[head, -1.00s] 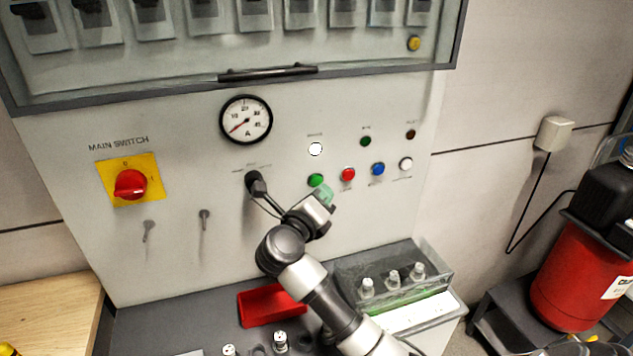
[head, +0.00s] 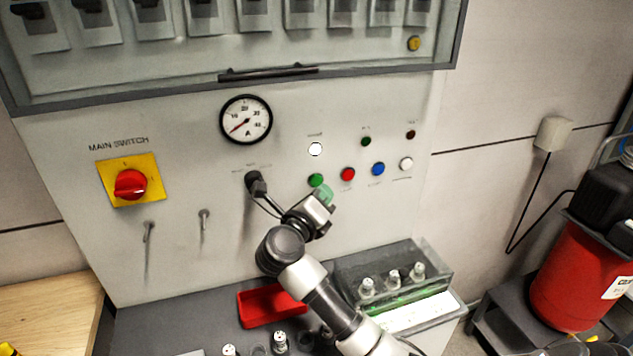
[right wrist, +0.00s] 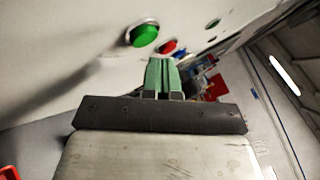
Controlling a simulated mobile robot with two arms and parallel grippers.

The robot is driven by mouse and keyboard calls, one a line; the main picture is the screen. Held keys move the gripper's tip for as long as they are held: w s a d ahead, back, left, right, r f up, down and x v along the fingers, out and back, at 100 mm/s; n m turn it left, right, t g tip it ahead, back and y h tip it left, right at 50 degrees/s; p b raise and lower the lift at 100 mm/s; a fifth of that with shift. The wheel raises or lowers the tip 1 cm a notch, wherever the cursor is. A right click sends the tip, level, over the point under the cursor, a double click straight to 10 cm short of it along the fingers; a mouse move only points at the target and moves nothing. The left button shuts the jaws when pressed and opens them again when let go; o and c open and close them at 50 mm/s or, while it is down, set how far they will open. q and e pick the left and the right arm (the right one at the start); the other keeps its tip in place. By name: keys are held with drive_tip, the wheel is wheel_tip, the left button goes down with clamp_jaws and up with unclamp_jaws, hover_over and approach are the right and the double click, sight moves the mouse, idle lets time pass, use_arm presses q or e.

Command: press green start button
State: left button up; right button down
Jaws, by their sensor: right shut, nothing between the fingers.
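The green start button (head: 316,180) is on the grey control panel, at the left end of a row of push buttons. It also shows in the right wrist view (right wrist: 144,34), left of and beyond my fingertips. My right gripper (head: 326,192) is just below and right of the green button in the head view. In the right wrist view its green fingers (right wrist: 163,62) are shut together with nothing between them. A gap shows between the fingertips and the green button in the wrist view; whether they touch the panel I cannot tell. My left gripper is not in view.
A red button (head: 348,174), a blue button (head: 378,169) and a white button (head: 406,163) sit right of the green one. A red main switch (head: 131,184) is at the left. A red tray (head: 262,309) lies on the bench below.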

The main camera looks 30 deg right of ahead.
drive_tip(key=shift+w, duration=0.15)
drive_tip(key=shift+w+d, duration=0.1)
drive_tip(key=shift+w, duration=0.2)
drive_tip(key=shift+w, duration=0.2)
idle(0.4)
drive_tip(key=shift+d+r, duration=0.15)
drive_tip(key=shift+r, duration=0.25)
idle(0.7)
drive_tip(key=shift+s+f, duration=0.2)
drive_tip(key=shift+f, duration=0.3)
drive_tip(key=shift+s, duration=0.2)
